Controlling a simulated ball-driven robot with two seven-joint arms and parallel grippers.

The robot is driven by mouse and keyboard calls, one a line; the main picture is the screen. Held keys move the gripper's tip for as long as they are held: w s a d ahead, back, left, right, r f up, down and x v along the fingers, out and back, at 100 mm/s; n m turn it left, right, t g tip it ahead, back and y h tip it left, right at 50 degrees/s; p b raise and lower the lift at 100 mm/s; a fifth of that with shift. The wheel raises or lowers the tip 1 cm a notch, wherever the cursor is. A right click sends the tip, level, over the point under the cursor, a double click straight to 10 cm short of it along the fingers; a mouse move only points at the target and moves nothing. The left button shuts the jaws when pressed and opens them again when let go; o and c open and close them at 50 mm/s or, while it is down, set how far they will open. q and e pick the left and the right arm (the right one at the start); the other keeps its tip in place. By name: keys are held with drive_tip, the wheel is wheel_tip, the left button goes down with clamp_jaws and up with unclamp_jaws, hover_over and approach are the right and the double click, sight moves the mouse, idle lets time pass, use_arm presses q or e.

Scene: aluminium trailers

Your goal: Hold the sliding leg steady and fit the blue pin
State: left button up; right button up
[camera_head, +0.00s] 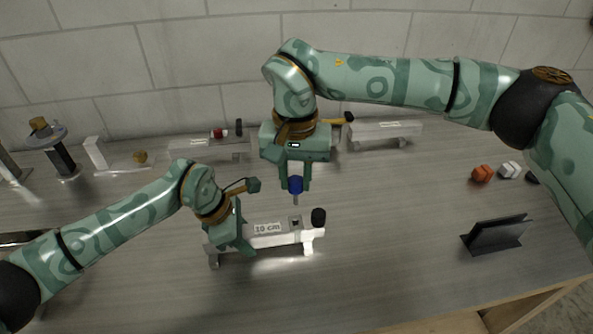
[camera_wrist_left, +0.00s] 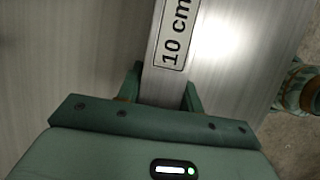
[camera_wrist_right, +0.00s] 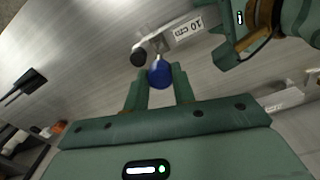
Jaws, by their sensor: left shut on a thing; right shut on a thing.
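The sliding leg (camera_head: 276,241) is an aluminium bar with a "10 cm" label, lying on the workbench. My left gripper (camera_head: 236,240) is shut across its left part; the left wrist view shows the bar (camera_wrist_left: 205,60) between the fingers (camera_wrist_left: 163,92). A black knob (camera_head: 318,216) tops the bar's right end, with a small dark opening (camera_head: 296,222) just left of it. My right gripper (camera_head: 295,180) is shut on the blue pin (camera_head: 295,186). The pin's metal shank points down above the bar, apart from it; the right wrist view also shows the pin (camera_wrist_right: 160,74).
Two other aluminium pieces stand at the back, one left (camera_head: 210,150) and one right (camera_head: 385,132). A black stand (camera_head: 496,235) is at the right, with an orange block (camera_head: 482,173) and a white block (camera_head: 510,170) behind it. The bench front is clear.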

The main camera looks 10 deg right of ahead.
sight(295, 194)
drive_tip(key=shift+f, duration=2.3)
drive_tip(key=shift+f, duration=2.55)
drive_tip(key=o, duration=1)
drive_tip(key=shift+o, duration=0.2)
wheel_tip(295, 194, up, 12)
use_arm(q)
drive_tip(key=o, duration=1.3)
